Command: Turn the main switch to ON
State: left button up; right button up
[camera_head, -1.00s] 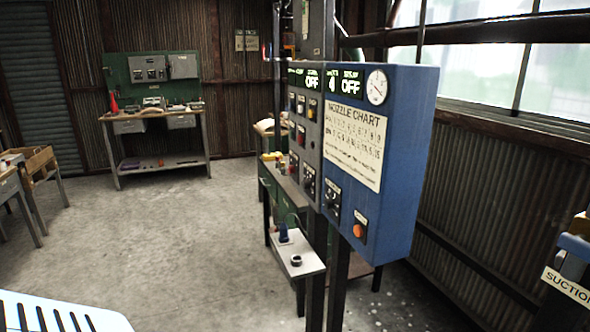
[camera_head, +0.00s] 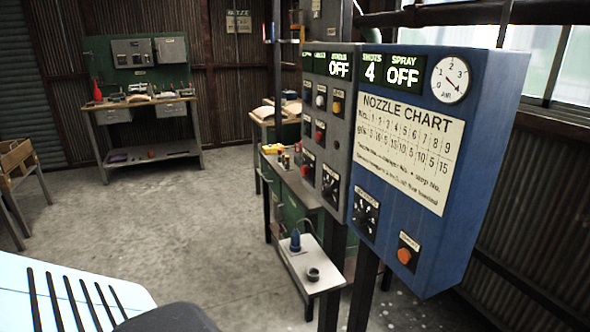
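A grey control panel (camera_head: 341,125) hangs on posts right of centre. The small labels are too blurred to tell which control is the main switch. Neither of my grippers is in view.
A low shelf (camera_head: 308,262) with a blue item and a dark ring stands below the panels. A workbench (camera_head: 145,105) stands at the back left, and a wooden crate (camera_head: 15,158) at the left edge. The concrete floor (camera_head: 190,230) between is clear.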

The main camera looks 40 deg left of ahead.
aim_at(305, 170)
jog(key=i+j, duration=0.1)
jog(key=j, duration=0.35)
jog(key=i+j, duration=0.1)
jog(key=j, duration=0.8)
jog(key=i, duration=0.05)
